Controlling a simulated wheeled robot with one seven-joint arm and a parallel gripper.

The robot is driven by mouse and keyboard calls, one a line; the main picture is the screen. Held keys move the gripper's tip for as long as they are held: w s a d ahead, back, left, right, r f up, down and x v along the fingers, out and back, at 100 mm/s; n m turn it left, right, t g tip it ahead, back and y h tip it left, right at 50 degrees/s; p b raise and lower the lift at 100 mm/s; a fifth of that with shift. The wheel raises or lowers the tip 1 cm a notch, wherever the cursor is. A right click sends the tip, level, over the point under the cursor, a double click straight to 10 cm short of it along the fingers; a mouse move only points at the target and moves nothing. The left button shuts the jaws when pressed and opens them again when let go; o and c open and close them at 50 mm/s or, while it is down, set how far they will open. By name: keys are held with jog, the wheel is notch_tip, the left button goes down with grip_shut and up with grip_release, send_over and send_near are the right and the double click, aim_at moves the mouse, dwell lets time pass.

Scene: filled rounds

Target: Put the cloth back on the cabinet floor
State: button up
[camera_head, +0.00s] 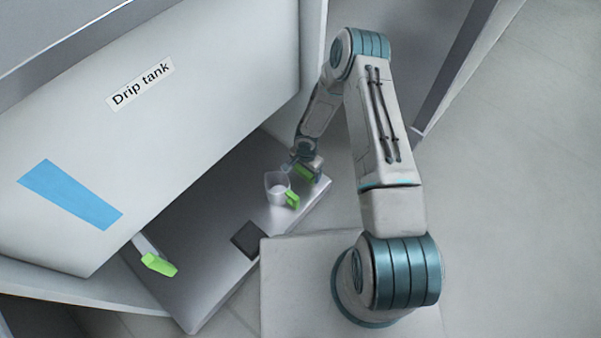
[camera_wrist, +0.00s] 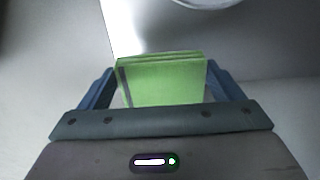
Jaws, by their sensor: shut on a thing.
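The green folded cloth (camera_wrist: 162,84) is between the two blue fingers of my gripper (camera_wrist: 160,72) in the wrist view, with its layered edge on top. My gripper (camera_head: 307,170) is shut on it. In the head view the cloth (camera_head: 304,173) shows small, just above the far right end of the metallic cabinet floor (camera_head: 205,250). I cannot tell whether its underside touches anything.
A clear jug (camera_head: 277,188) with a green handle stands close to the left of my gripper. The white drip tank (camera_head: 150,130) overhangs the floor's left side. A green-ended lever (camera_head: 158,264) sticks out below it. A dark square (camera_head: 248,239) lies at the front edge.

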aim_at(300, 167)
jog(key=shift+w+a+f+b, duration=0.4)
jog(key=shift+w+a+f, duration=0.5)
jog(key=shift+w, duration=0.1)
notch_tip(300, 167, down, 4)
jog(key=shift+f+b, duration=0.1)
jog(key=shift+b, duration=0.9)
jog(key=o, duration=0.8)
jog(key=shift+c, duration=0.2)
notch_tip(300, 167, up, 12)
jog(key=p, duration=0.4)
